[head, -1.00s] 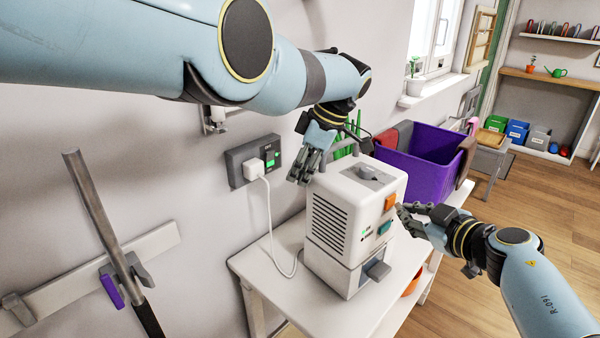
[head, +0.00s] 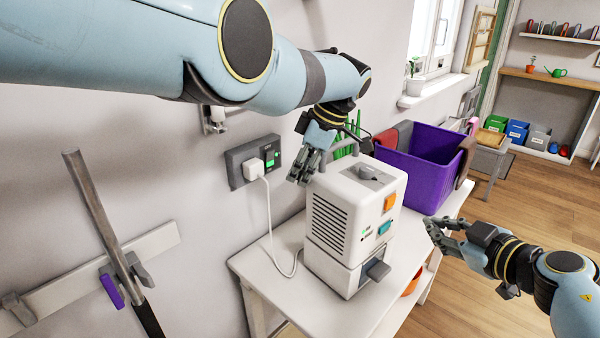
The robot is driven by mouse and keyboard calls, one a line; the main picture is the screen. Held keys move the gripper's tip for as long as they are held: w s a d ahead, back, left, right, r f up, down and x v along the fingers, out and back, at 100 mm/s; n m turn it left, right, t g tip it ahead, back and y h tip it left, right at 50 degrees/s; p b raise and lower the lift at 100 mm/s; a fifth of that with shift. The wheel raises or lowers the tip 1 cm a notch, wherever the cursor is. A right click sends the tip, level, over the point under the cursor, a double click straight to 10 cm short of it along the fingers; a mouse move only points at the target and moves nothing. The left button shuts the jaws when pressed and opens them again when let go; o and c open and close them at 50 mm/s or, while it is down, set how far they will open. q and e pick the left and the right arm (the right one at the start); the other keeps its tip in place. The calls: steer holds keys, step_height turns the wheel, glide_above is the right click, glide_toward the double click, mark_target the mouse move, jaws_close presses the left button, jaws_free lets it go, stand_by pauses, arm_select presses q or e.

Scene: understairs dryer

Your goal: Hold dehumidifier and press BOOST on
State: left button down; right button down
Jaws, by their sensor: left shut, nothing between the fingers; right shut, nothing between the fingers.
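The white dehumidifier (head: 330,205) stands upright on a white bench, with a vented side, a top handle and a grey part at its lower front. Its front face carries an orange button (head: 389,203) and a teal button (head: 384,228); their labels are too small to read. A small green light shows left of the teal button. My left gripper (head: 302,171) is shut and empty by the upper back-left edge of the dehumidifier; I cannot tell whether it touches. My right gripper (head: 432,234) is shut and empty, clear of the front face to the right.
A white cable runs from the wall socket (head: 254,162) down to the bench (head: 270,262) beside the dehumidifier. A purple bin (head: 425,180) with cloths over its rim stands behind. A pole (head: 95,220) leans at the left wall. Open floor lies to the right.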

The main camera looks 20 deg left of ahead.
arm_select(q)
steer(key=c, duration=2)
jaws_free()
steer(key=shift+d+f, duration=0.1)
steer(key=shift+f, duration=0.05)
steer(key=o, duration=0.6)
steer(key=v, duration=1.2)
steer(key=shift+d, duration=0.1)
